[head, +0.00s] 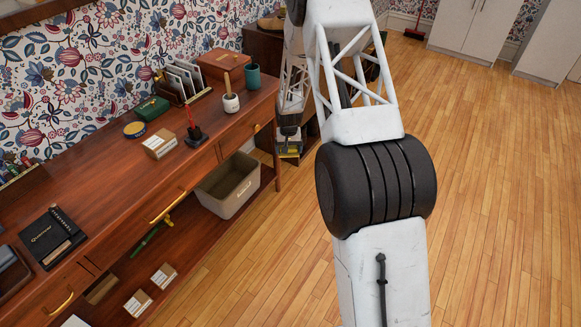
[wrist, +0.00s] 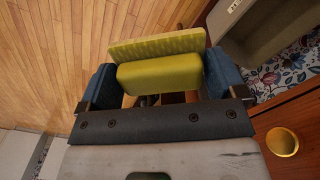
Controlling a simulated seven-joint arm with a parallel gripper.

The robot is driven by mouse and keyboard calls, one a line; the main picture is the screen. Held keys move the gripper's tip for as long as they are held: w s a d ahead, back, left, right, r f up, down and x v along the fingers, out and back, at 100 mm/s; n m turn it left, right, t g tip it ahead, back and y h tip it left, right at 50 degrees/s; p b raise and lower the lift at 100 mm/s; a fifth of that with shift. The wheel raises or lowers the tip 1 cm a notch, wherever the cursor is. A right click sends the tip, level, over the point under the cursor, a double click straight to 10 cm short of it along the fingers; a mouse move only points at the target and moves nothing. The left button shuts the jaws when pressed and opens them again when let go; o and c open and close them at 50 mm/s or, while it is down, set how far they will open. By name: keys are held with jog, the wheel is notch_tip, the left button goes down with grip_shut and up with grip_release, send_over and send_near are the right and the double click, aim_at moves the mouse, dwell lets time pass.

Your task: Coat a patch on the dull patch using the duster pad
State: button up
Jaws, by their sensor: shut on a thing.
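My gripper (wrist: 160,88) is shut on the yellow duster pad (wrist: 160,72). The pad sits between the two blue fingers in the wrist view and has a broad, lighter yellow face at its far edge. In the head view my gripper (head: 289,138) is low, just past the right end of the wooden desk, partly behind my arm. A bit of yellow (head: 290,151) shows there. The pad appears clear of any surface in the wrist view. I cannot make out the dull patch in either view.
The wooden desk (head: 95,188) holds a red-handled stamp (head: 193,127), a teal cup (head: 252,77) and a letter rack. A grey bin (head: 228,187) is on its lower shelf. A round brass piece (wrist: 282,141) shows close to my gripper. Open floor (head: 490,190) lies right.

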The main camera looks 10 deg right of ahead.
jog(key=w+a+r+m, duration=0.2)
jog(key=w+r, duration=0.5)
jog(key=r, duration=0.3)
jog(key=w+a+r+m, duration=0.1)
jog(key=w+a+r, duration=0.2)
jog(key=w+r, duration=0.55)
jog(key=w+a+r+m, duration=0.1)
jog(key=w+a+r, duration=0.1)
jog(key=r, duration=0.6)
jog(key=w+a+r+m, duration=0.1)
jog(key=a+r, duration=0.2)
jog(key=r, duration=0.6)
jog(key=w+a+r+m, duration=0.1)
jog(key=w+a+r, duration=0.1)
jog(key=r, duration=0.6)
jog(key=s+a+f, duration=0.4)
jog(key=a+f, duration=0.5)
jog(key=a, duration=0.2)
jog(key=s+a+f+m, duration=0.1)
jog(key=s+a+f, duration=0.3)
jog(key=a+f, duration=0.5)
jog(key=shift+a+f, duration=0.35)
jog(key=shift+a, duration=0.5)
jog(key=shift+s+f, duration=0.1)
